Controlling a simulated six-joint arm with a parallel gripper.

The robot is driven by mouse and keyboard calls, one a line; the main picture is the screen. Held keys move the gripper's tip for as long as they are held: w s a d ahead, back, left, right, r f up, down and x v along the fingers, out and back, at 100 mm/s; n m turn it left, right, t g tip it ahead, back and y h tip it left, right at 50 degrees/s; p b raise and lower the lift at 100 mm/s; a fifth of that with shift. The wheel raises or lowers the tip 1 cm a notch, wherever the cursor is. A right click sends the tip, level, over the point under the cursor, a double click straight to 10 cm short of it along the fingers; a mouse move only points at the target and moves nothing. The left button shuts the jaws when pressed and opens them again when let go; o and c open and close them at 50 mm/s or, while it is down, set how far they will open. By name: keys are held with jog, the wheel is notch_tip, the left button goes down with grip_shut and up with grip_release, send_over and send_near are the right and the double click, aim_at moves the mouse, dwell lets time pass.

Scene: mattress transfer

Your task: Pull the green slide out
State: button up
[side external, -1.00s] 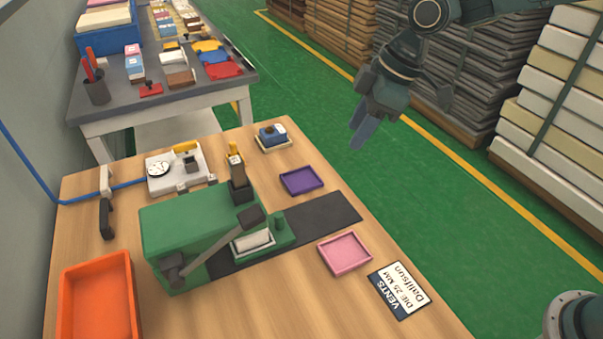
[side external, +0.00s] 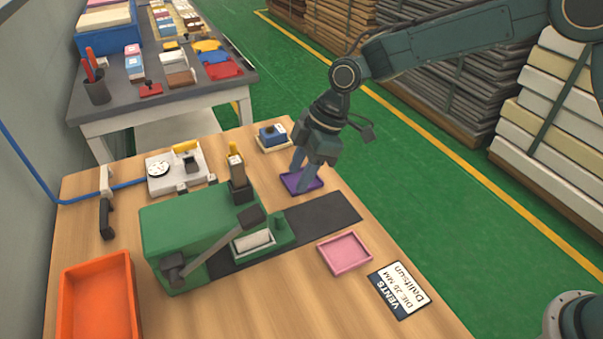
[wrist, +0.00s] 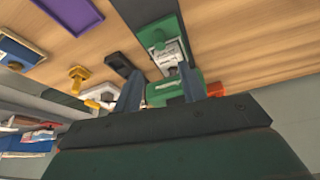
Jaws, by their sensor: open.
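The green slide (side external: 281,229) is a small green block with an upright knob, at the right end of the green press (side external: 190,222), with a pale pad (side external: 252,242) beside it. In the wrist view the slide's green knob (wrist: 158,40) shows above the pad. The slide sits on a dark grey strip (side external: 325,214) running to the right from the press. My gripper (side external: 305,186) is open and empty, pointing down above the purple tray, behind and to the right of the slide and apart from it. Its two fingers (wrist: 158,90) also show in the wrist view.
The purple tray (side external: 292,188) is below my gripper, partly hidden by it. A pink tray (side external: 344,254) lies in front of the strip. The press's lever (side external: 222,243) slopes over its front. An orange bin (side external: 98,262) stands at the left. The strip's right part is bare.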

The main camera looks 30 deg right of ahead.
aim_at(280, 214)
jog(key=x, duration=1.3)
jog(key=shift+f, duration=0.3)
jog(key=shift+c, duration=0.2)
jog(key=shift+d, duration=0.1)
grip_shut()
